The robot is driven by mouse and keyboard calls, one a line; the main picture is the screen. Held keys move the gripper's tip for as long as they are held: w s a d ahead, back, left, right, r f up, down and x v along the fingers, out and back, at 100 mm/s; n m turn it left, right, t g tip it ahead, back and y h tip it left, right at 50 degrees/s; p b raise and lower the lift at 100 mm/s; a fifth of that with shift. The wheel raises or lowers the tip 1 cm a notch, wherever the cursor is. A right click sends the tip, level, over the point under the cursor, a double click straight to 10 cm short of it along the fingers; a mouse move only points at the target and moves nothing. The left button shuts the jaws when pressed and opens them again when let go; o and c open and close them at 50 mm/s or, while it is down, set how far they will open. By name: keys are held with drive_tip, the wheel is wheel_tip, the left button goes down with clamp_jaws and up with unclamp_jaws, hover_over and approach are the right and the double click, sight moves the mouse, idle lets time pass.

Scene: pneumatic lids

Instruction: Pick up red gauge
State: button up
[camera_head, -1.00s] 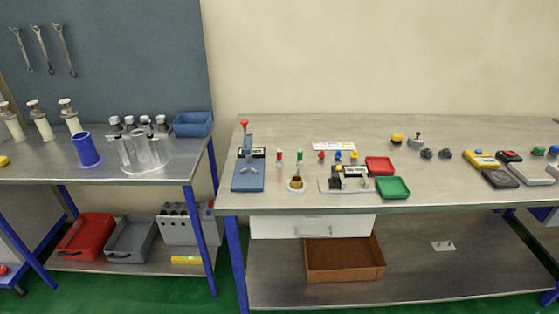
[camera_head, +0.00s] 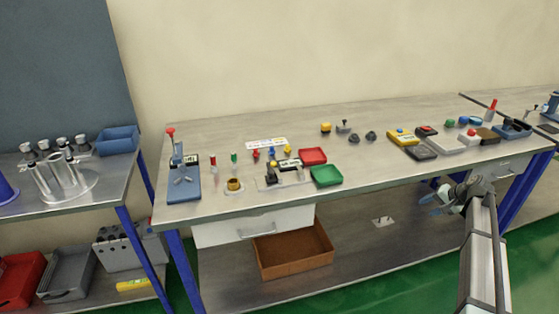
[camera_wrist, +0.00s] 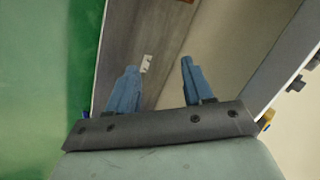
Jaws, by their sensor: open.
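A small upright piece with a red top (camera_head: 213,160) stands on the table at the left, beside a similar green-topped piece (camera_head: 234,158); it looks like the red gauge, but it is too small to be sure. My gripper (camera_head: 436,202) is at the right in the head view, in front of the table and low, near the front edge. It is far from the red piece. In the wrist view my gripper (camera_wrist: 158,68) has its two blue fingers spread with nothing between them. The red piece does not show there.
The metal table (camera_head: 370,160) holds a blue stand (camera_head: 183,184), a brass-coloured ring part (camera_head: 234,184), red tray (camera_head: 312,156) and green tray (camera_head: 326,176). A brown bin (camera_head: 293,251) sits below. Bare tabletop lies along the back.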

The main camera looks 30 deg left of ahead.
drive_tip(key=w+a+r+t+y, duration=0.1)
drive_tip(key=w+r, duration=0.2)
drive_tip(key=r, duration=0.5)
drive_tip(key=w+a+r, duration=0.1)
drive_tip(key=w+r, duration=0.3)
drive_tip(key=r, duration=0.3)
drive_tip(key=a+r+n, duration=0.2)
drive_tip(key=a+r, duration=0.2)
drive_tip(key=a, duration=0.2)
drive_tip(key=s+a+r+n+g, duration=0.1)
drive_tip(key=s+a+n, duration=0.15)
drive_tip(key=a, duration=0.75)
drive_tip(key=s+a+r+n+g, duration=0.1)
drive_tip(key=s+a+n, duration=0.15)
drive_tip(key=a, duration=0.65)
drive_tip(key=n+g+h, duration=0.3)
drive_tip(key=n+h, duration=0.1)
drive_tip(key=n, duration=1.1)
approach(212, 155)
drive_tip(key=x, duration=0.5)
drive_tip(key=shift+w+d+f, duration=0.1)
drive_tip(key=shift+d+f, duration=0.05)
drive_tip(key=shift+d, duration=0.2)
drive_tip(key=shift+a+x, duration=0.1)
drive_tip(key=shift+x, duration=1.2)
drive_tip(key=shift+a+x, duration=0.15)
drive_tip(key=shift+x, duration=1.15)
